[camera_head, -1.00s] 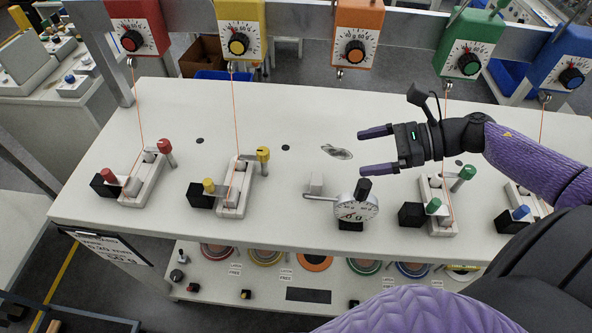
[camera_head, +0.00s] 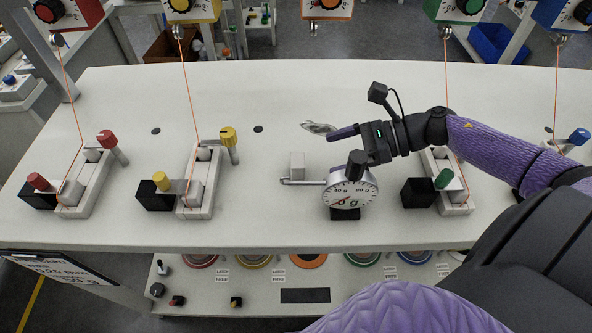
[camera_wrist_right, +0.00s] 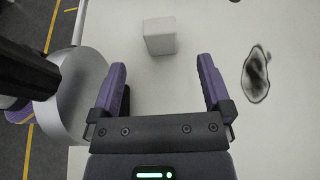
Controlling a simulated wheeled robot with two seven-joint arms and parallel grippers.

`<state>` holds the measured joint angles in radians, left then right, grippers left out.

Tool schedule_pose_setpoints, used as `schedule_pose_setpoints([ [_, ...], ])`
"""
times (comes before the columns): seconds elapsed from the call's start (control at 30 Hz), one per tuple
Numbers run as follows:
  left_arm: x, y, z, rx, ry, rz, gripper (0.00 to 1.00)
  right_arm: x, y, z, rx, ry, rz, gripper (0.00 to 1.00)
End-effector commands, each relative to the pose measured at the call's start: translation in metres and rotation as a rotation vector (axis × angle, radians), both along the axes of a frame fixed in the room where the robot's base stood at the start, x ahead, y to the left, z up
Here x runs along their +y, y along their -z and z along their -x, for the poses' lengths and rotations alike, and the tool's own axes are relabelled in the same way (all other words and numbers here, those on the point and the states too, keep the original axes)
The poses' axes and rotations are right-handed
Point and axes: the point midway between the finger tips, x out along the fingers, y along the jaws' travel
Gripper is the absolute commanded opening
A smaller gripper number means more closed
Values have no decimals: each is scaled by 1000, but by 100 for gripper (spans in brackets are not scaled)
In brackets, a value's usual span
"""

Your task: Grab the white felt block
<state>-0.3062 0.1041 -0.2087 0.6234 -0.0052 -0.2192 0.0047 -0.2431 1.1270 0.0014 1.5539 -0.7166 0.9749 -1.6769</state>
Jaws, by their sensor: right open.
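The white felt block (camera_head: 297,166) stands upright on the white table, left of the round dial gauge (camera_head: 350,190) and just behind its thin lever. It also shows in the right wrist view (camera_wrist_right: 160,37), ahead of the fingertips and roughly centred between them. My right gripper (camera_head: 340,148) is open and empty, to the right of the block and apart from it. In the right wrist view its two purple fingers (camera_wrist_right: 162,68) are spread. In the head view one finger is partly hidden behind the gauge's black knob (camera_head: 357,162). My left gripper is not in view.
The gauge stands close beside my right gripper. A grey mottled patch (camera_head: 318,128) lies behind the block. White fixtures with a yellow knob (camera_head: 229,136) and a green knob (camera_head: 444,179) stand left and right, with orange cords rising. The table behind is largely clear.

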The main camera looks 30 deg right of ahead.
Motion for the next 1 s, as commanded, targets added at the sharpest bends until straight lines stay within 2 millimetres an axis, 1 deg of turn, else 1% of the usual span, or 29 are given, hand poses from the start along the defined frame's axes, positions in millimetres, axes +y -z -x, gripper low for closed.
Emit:
schedule_pose_setpoints([
  [0.03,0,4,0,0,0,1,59,7,4,-4,-2,-2,-1,100],
  [0.13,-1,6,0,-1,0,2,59,18,7,-11,-2,-2,-1,100],
  [0.27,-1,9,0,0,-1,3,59,43,10,-23,-4,-1,-2,100],
  [0.33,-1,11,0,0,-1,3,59,53,15,-29,-3,1,-3,100],
  [0.43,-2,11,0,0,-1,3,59,60,18,-33,-1,0,-1,100],
  [0.6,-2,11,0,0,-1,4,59,60,18,-33,1,0,0,100],
  [0.63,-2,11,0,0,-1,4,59,60,18,-33,1,0,0,98],
  [0.67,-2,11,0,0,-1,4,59,60,18,-33,1,0,0,92],
  [0.7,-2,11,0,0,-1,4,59,60,18,-33,1,0,0,83],
  [0.77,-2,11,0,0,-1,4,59,60,18,-33,1,0,0,70],
  [0.8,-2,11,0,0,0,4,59,60,18,-33,1,0,0,62],
  [0.87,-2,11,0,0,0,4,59,60,18,-33,1,0,0,49],
  [0.9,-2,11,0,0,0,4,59,60,18,-33,1,0,0,41],
  [0.97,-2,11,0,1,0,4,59,60,18,-33,1,0,0,28],
  [1.0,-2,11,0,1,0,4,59,60,18,-33,1,0,0,20],
])
